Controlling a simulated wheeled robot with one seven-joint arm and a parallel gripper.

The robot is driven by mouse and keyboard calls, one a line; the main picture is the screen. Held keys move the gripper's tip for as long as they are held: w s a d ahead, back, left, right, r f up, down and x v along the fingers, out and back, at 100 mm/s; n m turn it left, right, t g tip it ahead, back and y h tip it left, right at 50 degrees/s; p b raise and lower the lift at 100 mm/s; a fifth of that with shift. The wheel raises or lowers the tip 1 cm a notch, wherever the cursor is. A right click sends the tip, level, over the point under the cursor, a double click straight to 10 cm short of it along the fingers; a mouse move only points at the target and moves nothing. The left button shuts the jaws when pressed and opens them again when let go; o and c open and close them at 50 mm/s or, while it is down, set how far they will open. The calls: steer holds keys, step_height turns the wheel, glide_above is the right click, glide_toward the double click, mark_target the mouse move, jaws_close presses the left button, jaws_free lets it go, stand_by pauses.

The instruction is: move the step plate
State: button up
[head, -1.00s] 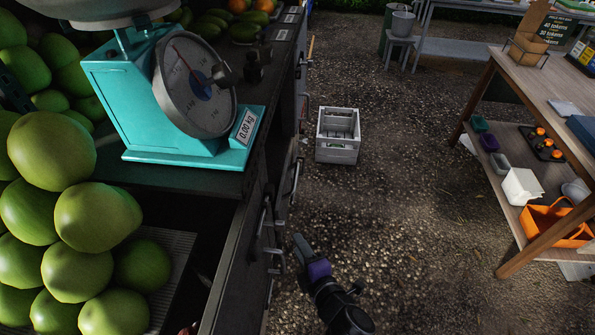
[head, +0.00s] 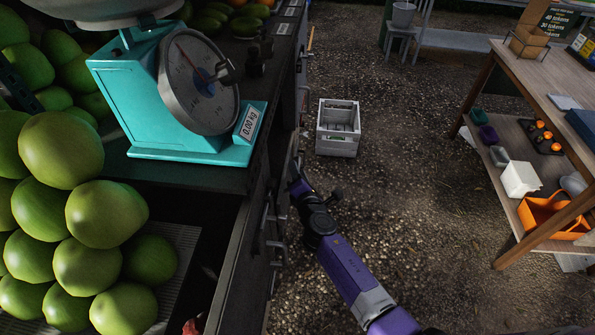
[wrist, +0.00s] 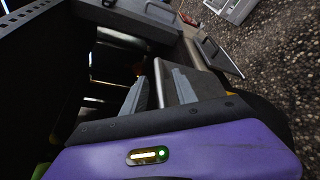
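I cannot make out a step plate with certainty in either view. My gripper (head: 296,178) is at the side of the dark truck counter (head: 238,262), close to its metal handles (head: 295,160). In the wrist view my gripper (wrist: 160,85) has its two grey fingers apart, with a gap between them. Metal bars and dark panels of the truck side lie in front of the fingers. I cannot tell whether the fingers touch any of them. The fingertips are small and partly hidden in the head view.
A whitish crate (head: 338,128) stands on the gravel ahead. A teal scale (head: 150,90) and green fruit (head: 60,150) are on the counter at left. A wooden table (head: 555,85) with an orange bin (head: 553,217) below stands at right. The gravel between is clear.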

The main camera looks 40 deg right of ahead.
steer(key=shift+w+d+f, duration=0.2)
steer(key=shift+w+d, duration=0.15)
steer(key=shift+w, duration=0.15)
jaws_close()
stand_by(1.2)
